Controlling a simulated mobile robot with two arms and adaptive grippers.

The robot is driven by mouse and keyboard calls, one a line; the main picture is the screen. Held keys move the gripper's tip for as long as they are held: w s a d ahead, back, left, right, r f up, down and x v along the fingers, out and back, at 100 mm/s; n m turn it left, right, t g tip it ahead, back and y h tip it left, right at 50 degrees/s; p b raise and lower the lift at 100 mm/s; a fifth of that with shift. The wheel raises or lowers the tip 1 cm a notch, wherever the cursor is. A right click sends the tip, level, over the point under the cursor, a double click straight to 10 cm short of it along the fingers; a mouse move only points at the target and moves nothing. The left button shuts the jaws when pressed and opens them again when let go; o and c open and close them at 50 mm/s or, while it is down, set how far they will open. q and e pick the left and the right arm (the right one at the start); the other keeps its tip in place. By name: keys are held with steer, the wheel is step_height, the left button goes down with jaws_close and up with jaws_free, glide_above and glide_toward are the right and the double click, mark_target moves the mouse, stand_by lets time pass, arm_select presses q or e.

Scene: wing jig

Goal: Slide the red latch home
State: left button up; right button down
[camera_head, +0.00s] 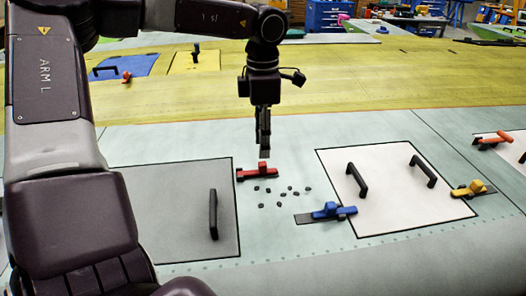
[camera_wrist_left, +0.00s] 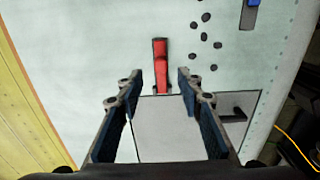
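The red latch (camera_head: 257,173) lies on the pale grey wing skin, with a small upright red knob. Its left end is at the right edge of the grey panel (camera_head: 170,215). In the left wrist view the red latch (camera_wrist_left: 160,60) shows just beyond the fingertips, with its lower end near the edge of the panel (camera_wrist_left: 165,135). My left gripper (camera_head: 263,152) points down above the latch, and seems apart from it. In the left wrist view the fingers (camera_wrist_left: 160,74) are spread wide with nothing between them. My right gripper is not seen.
Several dark pellets (camera_head: 283,193) lie right of the red latch. A blue latch (camera_head: 333,211) and a yellow latch (camera_head: 470,188) sit at the white panel (camera_head: 390,195). A black handle (camera_head: 213,214) rises from the grey panel. Two more handles rise from the white panel.

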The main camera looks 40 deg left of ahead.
mark_target(262, 163)
arm_select(q)
step_height(262, 163, down, 5)
steer(key=shift+s+d+r+p, duration=0.1)
steer(key=shift+p, duration=0.5)
steer(key=shift+f, duration=0.45)
steer(key=shift+c, duration=0.7)
jaws_close()
